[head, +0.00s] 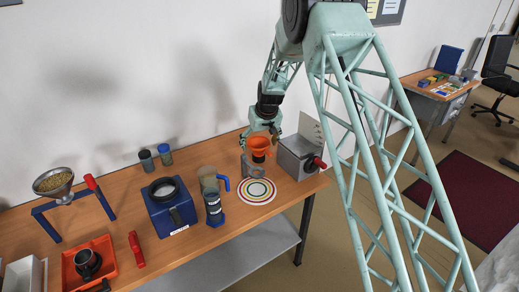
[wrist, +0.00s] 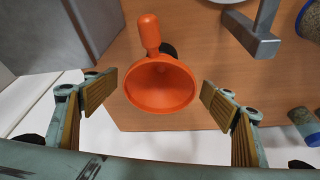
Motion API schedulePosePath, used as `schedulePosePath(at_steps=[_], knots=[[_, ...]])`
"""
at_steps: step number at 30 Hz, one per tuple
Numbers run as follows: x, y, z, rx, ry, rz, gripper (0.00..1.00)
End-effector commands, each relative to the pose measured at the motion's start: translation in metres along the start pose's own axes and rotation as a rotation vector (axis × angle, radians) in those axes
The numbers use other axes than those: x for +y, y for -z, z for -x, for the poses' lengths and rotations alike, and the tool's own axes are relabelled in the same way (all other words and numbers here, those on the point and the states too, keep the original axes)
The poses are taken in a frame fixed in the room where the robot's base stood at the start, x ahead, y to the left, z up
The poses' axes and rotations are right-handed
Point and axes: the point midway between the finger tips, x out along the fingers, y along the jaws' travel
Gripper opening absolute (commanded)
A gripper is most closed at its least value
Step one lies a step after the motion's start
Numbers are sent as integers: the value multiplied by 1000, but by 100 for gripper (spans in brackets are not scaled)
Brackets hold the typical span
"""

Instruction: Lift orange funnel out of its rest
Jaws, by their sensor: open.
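The orange funnel (head: 259,143) sits at the top of its grey rest (head: 250,163) on the wooden bench in the head view. In the wrist view the funnel (wrist: 160,82) shows its open mouth, with its orange handle (wrist: 149,34) pointing up the picture. My gripper (wrist: 159,92) is open, with one finger pad on each side of the funnel and a visible gap on both sides. In the head view my gripper (head: 262,133) is right at the funnel, partly covering it. The funnel's spout and most of the rest are hidden in the wrist view.
A grey box with a red handle (head: 300,158) stands close right of the funnel. A round ringed mat (head: 257,192) lies in front. A clear jug with a blue handle (head: 209,180) and a blue machine (head: 168,202) stand to the left.

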Motion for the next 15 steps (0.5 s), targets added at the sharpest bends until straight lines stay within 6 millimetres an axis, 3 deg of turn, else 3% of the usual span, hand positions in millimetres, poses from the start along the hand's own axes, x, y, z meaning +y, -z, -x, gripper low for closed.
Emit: schedulePosePath(at_steps=[7,15], knots=[[0,0,0,0,0,0,76],[0,0,0,0,0,0,53]])
